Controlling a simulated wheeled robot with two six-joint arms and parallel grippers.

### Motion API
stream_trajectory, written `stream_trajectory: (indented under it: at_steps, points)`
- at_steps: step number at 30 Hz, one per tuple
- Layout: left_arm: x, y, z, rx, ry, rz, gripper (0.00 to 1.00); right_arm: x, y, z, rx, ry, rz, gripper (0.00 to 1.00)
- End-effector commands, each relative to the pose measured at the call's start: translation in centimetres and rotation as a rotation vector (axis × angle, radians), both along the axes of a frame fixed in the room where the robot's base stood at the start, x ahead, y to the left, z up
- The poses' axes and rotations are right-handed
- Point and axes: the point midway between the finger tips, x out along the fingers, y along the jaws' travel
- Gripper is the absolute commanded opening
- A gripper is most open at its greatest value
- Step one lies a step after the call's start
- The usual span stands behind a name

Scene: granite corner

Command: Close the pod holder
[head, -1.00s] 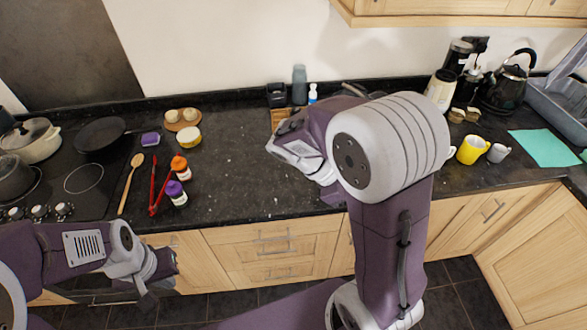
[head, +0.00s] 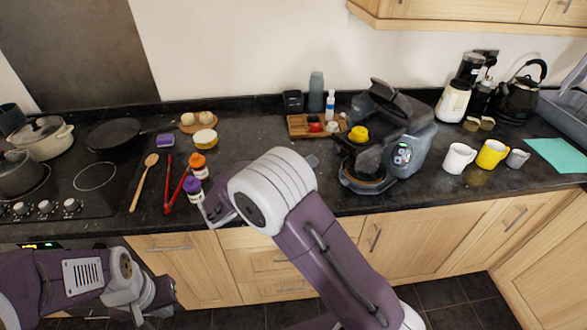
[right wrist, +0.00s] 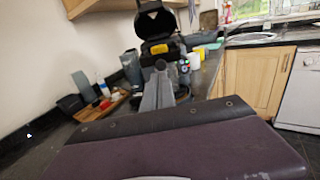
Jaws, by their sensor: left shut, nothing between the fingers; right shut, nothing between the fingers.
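The dark grey coffee machine (head: 410,150) stands on the counter right of centre. Its pod holder lid (head: 395,100) is tilted up and open. A yellow pod (head: 358,134) shows at its front left. In the right wrist view the raised lid (right wrist: 155,24) stands above a yellow piece (right wrist: 158,49). My left gripper (head: 150,302) is shut and empty, low at the left in front of the cabinets.
A wooden tray (head: 305,127) with small items stands left of the machine. A white mug (head: 457,158) and yellow mug (head: 491,154) stand to its right. An orange-capped jar (head: 198,165) and red tongs (head: 168,185) lie near my right gripper. The counter's middle is clear.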

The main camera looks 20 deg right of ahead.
Motion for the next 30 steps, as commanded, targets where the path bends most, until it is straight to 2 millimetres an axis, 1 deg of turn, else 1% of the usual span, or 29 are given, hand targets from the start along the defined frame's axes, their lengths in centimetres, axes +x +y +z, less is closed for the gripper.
stream_trajectory:
  at_steps: [1,3,6,9,13,24,26,30]
  points:
    - [0.0,0.0,0.3,0.000,0.000,0.000,0.00,0.2,-1.1,0.2,-0.001,0.001,-0.005,0.00]
    - [0.0,0.0,0.4,0.000,0.000,0.000,0.00,0.6,-2.4,0.1,-0.001,0.000,-0.004,0.00]
    - [0.0,0.0,0.7,0.000,0.000,0.000,0.00,1.1,-4.0,0.1,0.000,0.001,-0.003,0.00]
    - [0.0,0.0,0.8,0.000,0.000,0.000,0.00,1.4,-5.1,0.1,0.000,0.000,-0.002,0.00]
    - [0.0,0.0,0.9,0.000,0.000,0.000,0.00,1.7,-5.8,0.0,0.000,-0.001,-0.001,0.00]
    - [0.0,0.0,0.9,0.000,0.000,0.000,0.00,1.8,-6.2,0.0,0.000,-0.001,-0.001,0.00]
    - [0.0,0.0,1.1,0.000,0.000,0.000,0.00,2.0,-6.9,0.1,0.000,-0.001,-0.003,0.00]
    - [0.0,0.0,1.6,0.000,0.000,0.000,0.00,2.9,-10.2,0.2,0.000,-0.001,-0.007,0.00]
